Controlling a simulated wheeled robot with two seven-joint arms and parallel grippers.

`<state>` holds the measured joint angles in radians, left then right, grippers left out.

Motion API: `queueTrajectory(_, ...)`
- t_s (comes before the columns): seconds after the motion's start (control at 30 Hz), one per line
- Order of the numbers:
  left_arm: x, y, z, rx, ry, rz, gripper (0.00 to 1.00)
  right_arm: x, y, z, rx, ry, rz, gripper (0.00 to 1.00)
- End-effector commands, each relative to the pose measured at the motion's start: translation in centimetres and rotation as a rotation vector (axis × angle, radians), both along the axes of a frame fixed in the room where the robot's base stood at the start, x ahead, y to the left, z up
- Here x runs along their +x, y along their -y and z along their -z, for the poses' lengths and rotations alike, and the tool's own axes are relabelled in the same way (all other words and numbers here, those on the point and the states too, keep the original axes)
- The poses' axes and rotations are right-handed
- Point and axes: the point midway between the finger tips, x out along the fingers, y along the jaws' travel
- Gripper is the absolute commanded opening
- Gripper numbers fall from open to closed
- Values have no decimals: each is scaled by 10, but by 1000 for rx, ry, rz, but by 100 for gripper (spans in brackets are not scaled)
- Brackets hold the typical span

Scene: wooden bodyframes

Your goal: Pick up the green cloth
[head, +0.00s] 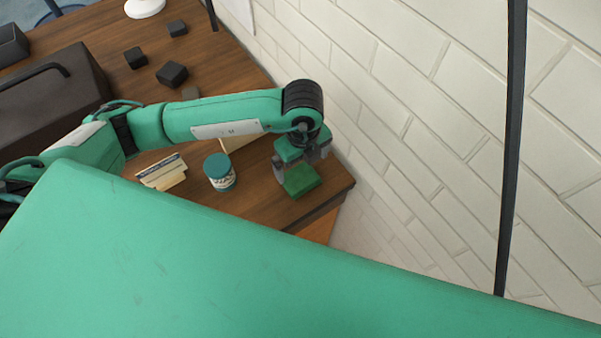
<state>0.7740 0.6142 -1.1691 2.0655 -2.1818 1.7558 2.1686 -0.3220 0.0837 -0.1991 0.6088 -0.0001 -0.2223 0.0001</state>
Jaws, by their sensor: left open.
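The green cloth (301,181) shows as a small folded green block near the right corner of the wooden table (262,204). My left gripper (301,172) is open right above the cloth, pointing down, with one finger on each side of it. I cannot tell whether the fingers touch the cloth. Part of the cloth is hidden under the gripper. My right gripper is not in view.
A jar with a teal lid (219,171) and a cream card-like box (162,172) stand left of the cloth. Several dark blocks (172,74) and a dark case (55,95) lie farther back. A white brick wall (430,130) rises close on the right.

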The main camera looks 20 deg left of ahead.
Motion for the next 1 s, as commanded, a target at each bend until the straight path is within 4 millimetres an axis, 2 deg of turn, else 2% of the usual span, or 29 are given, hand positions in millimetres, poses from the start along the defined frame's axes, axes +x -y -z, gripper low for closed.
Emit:
queueTrajectory(0.2,-1,-1,12,1,-2,0,100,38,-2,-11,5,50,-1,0)
queueTrajectory(0.3,-3,-4,23,4,-3,-1,100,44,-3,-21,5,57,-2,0)
queueTrajectory(0.53,-4,-4,54,2,-1,0,100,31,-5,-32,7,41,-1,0)
queueTrajectory(0.7,-4,-4,60,0,1,1,100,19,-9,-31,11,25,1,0)
queueTrajectory(0.8,-3,-3,60,0,1,1,100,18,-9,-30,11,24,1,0)
queueTrajectory(0.83,-4,-4,60,0,1,1,98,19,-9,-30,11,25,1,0)
queueTrajectory(1.0,-4,-4,60,0,1,1,65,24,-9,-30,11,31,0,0)
